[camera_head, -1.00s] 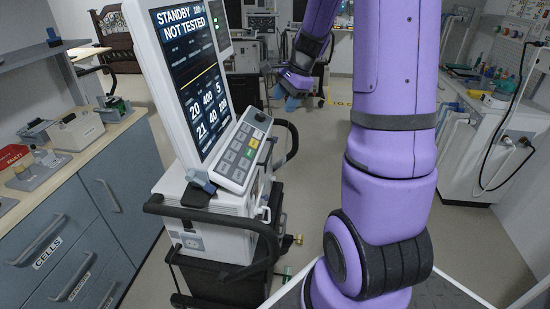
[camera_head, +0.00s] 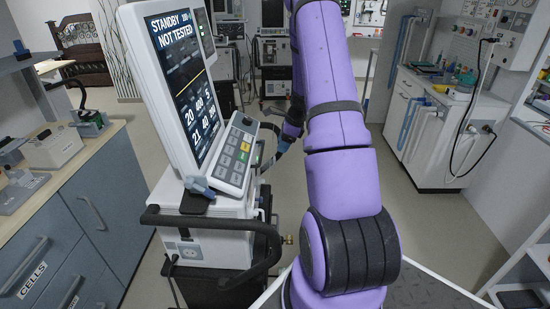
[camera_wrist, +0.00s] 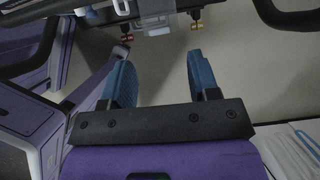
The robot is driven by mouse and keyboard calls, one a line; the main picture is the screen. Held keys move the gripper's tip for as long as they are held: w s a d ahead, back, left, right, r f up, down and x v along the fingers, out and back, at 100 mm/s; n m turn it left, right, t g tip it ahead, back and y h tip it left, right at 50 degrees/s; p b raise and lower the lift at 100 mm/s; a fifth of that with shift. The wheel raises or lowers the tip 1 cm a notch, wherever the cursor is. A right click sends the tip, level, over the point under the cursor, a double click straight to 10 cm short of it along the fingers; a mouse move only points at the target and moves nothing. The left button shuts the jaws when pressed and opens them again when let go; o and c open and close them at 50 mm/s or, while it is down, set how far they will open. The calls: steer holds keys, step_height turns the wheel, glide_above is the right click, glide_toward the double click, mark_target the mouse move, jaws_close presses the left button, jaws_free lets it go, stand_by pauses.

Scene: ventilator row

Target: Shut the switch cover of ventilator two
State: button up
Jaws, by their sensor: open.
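A ventilator with a tilted screen (camera_head: 180,85) reading "STANDBY NOT TESTED", a keypad (camera_head: 233,155) and a white body (camera_head: 215,245) stands at the left centre of the head view.
A black handle rail (camera_head: 215,222) wraps the ventilator's front. A counter with drawers (camera_head: 75,225) stands at the left. More machines (camera_head: 275,50) stand at the back. A white bench (camera_head: 435,130) is at the right. The floor (camera_head: 440,225) between is clear.

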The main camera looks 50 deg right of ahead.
mark_target(268, 163)
steer(key=x, duration=0.7)
steer(key=shift+f, duration=0.1)
steer(key=c, duration=0.9)
